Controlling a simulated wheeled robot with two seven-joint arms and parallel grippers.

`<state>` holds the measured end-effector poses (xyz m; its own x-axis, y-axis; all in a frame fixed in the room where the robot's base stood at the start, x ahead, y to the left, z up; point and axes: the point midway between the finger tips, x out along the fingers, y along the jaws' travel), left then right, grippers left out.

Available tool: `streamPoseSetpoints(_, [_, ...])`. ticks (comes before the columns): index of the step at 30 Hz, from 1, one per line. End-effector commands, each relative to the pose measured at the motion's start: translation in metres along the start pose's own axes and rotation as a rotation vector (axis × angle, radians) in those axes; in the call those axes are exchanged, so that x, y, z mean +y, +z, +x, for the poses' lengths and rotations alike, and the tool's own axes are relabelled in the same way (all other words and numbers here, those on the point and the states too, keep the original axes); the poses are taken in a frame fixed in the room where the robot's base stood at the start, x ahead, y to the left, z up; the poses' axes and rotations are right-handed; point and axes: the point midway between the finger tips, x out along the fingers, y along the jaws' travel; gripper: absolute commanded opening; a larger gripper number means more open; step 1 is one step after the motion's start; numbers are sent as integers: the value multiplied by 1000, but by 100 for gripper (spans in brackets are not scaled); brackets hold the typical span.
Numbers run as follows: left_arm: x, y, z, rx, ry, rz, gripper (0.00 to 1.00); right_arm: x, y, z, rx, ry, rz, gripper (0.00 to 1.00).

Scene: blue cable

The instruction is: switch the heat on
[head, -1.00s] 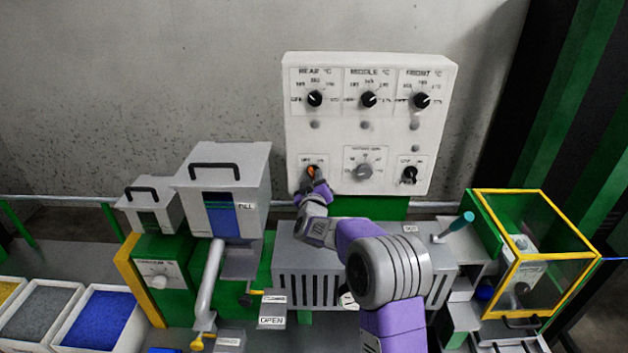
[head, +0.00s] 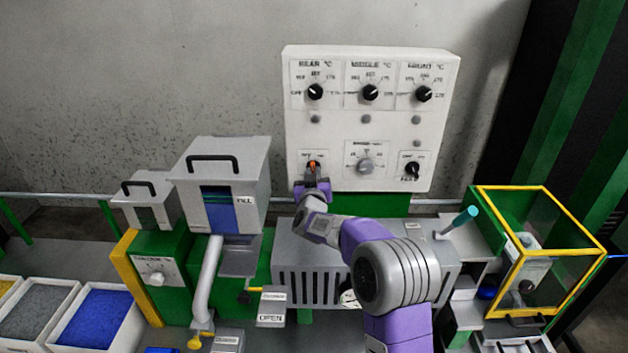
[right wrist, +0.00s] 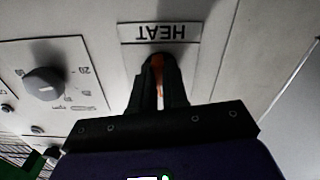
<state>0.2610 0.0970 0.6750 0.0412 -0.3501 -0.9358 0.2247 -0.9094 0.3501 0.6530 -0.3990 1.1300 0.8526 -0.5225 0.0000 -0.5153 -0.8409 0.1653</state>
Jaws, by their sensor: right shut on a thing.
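The white control panel (head: 440,130) stands upright against the wall in the head view. Its heat switch (head: 313,166) is an orange-red knob at the lower left of the panel. The right wrist view shows the orange knob (right wrist: 157,62) just by the upside-down HEAT label (right wrist: 160,32). My right gripper (head: 313,180) reaches up to the panel from below. In the right wrist view its dark fingers (right wrist: 158,82) are shut on the orange knob, which is mostly hidden between them. My left gripper is not in view.
Three black temperature dials (head: 370,92) sit above, a grey dial (head: 365,165) and a black knob (head: 412,170) to the right. Below stand the grey slotted housing (head: 300,285), a hopper (head: 222,175) and a yellow-framed guard (head: 550,255).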

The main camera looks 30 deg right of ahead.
Motion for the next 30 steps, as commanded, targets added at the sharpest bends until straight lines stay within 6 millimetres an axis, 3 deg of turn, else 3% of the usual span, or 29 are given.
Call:
streamPoseSetpoints(15, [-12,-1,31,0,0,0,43,-2,1,0,1,1,467,0])
streamPoseSetpoints(30, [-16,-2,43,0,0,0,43,-3,0,0,-1,0,689,0])
